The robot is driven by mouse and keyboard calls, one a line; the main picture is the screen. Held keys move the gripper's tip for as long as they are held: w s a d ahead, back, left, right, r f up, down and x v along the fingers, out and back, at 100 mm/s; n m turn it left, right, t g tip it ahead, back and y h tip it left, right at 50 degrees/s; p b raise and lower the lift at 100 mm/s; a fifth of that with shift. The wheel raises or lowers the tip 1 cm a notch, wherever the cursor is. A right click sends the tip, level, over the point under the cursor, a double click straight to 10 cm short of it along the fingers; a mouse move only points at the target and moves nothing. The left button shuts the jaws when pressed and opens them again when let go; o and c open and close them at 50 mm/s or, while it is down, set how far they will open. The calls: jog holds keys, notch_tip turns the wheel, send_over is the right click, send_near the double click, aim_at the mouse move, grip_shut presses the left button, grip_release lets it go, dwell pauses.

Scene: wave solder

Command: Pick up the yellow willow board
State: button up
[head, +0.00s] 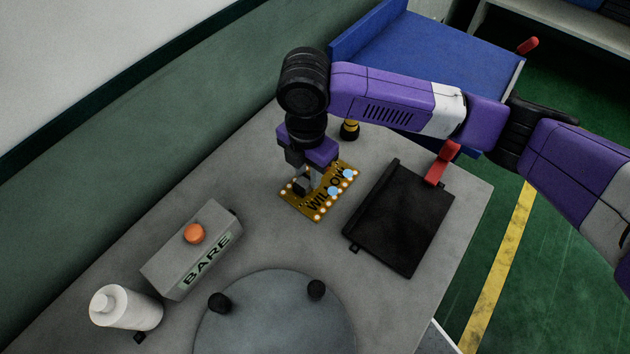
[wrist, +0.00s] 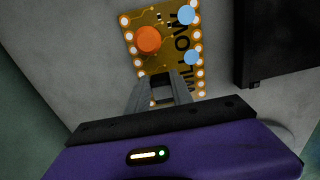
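The yellow willow board (head: 320,204) lies flat on the grey table, with dark lettering, blue discs and pale round pads along its edges. In the wrist view the board (wrist: 157,19) also shows an orange disc. My gripper (head: 308,184) points down over the board's left part and hides some of it in the head view. In the wrist view my gripper's fingers (wrist: 163,80) are apart, on either side of a small dark part on the board. I cannot tell whether they press on it.
A black flat tray (head: 403,218) with a red clip (head: 441,163) lies right of the board. A grey box marked BARE (head: 190,249), a white bottle (head: 124,309) and a round grey plate (head: 275,318) are nearer. A small black-and-yellow item (head: 349,130) stands behind. A blue surface (head: 425,45) lies beyond.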

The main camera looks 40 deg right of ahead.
aim_at(308, 176)
grip_shut()
jog(key=shift+r, duration=0.1)
notch_tip(308, 176, up, 20)
jog(key=p, duration=0.1)
dwell(0.4)
dwell(0.6)
